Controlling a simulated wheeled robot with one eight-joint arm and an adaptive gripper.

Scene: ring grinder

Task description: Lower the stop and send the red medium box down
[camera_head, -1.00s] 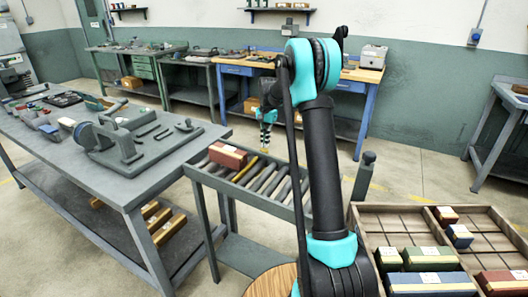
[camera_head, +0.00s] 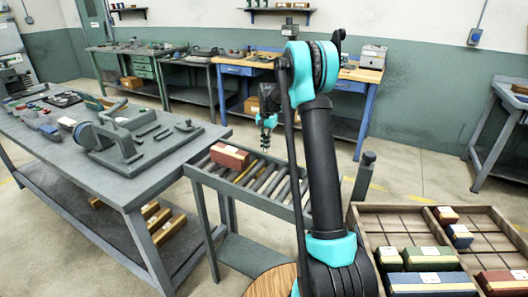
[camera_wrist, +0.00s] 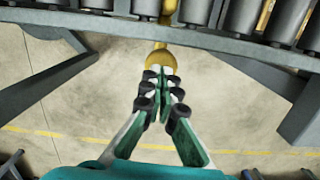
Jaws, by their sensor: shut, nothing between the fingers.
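The red medium box (camera_head: 229,156) with a pale label sits on the rollers at the left end of the roller conveyor (camera_head: 285,207). A yellow bar (camera_head: 245,172), which looks like the stop, lies across the rollers just right of the box. In the wrist view a yellow round knob (camera_wrist: 161,62) on a yellow stem sticks out from the conveyor's side rail. My gripper (camera_head: 266,147) is beyond the conveyor's far side. In the wrist view my gripper (camera_wrist: 161,78) is shut and empty, its fingertips at the knob. I cannot tell whether they touch it.
A grey workbench (camera_head: 165,168) with a fixture stands left of the conveyor. A wooden compartment tray (camera_head: 384,220) with several coloured boxes is at right. Rollers right of the yellow bar are clear. A dark post (camera_head: 363,185) stands near the conveyor's right end.

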